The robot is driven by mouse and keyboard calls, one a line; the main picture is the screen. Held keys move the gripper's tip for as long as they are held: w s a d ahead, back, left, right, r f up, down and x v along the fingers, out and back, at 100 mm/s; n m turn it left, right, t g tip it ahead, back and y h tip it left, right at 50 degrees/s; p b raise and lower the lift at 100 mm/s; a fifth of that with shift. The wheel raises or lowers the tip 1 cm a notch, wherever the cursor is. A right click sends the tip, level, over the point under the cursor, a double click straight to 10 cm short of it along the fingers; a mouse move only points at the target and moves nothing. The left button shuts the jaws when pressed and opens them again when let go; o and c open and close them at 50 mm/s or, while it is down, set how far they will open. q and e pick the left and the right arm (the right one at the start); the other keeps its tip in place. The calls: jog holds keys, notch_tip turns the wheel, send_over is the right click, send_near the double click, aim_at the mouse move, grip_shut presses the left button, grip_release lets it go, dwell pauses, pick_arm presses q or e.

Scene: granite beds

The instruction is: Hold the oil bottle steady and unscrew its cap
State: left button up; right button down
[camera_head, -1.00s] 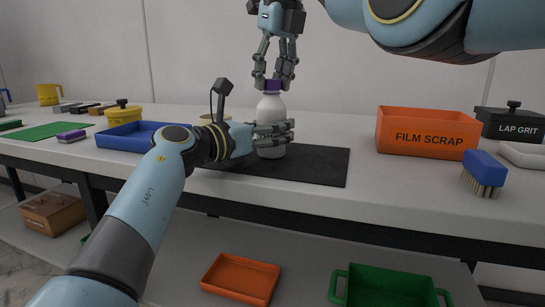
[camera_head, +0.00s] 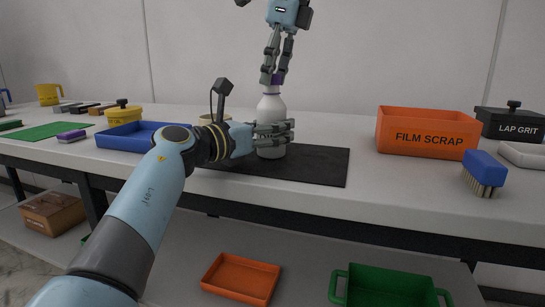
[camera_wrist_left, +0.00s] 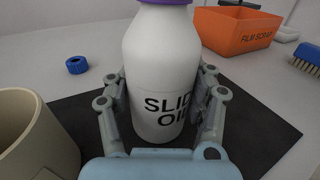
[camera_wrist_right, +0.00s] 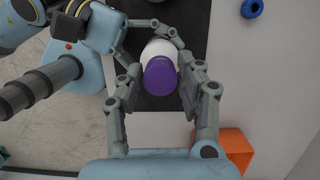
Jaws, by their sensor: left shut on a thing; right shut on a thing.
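The oil bottle (camera_head: 270,107) is white, with "SLID" and "OI" legible on its side in the left wrist view (camera_wrist_left: 160,70). It stands upright on a black mat (camera_head: 320,165). My left gripper (camera_head: 288,132) is shut around its lower body from the side. The purple cap (camera_head: 278,79) is at the bottle's top; it also shows from above in the right wrist view (camera_wrist_right: 160,77). My right gripper (camera_head: 272,77) points down from above and is shut on the cap. I cannot tell how far the cap is unscrewed.
A beige cup (camera_wrist_left: 35,140) and a small blue ring (camera_wrist_left: 78,65) are near the bottle. A blue tray (camera_head: 125,142) lies to the left. An orange "FILM SCRAP" bin (camera_head: 425,133) and a blue brush (camera_head: 484,172) are to the right. The mat's right part is clear.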

jog(key=shift+a+v, duration=0.2)
jog(key=shift+v, duration=0.7)
jog(key=shift+r, duration=0.2)
pick_arm(q)
jog(key=o, duration=1.4)
jog(key=shift+o, duration=0.2)
jog(key=shift+a, duration=0.1)
jog(key=v, duration=1.2)
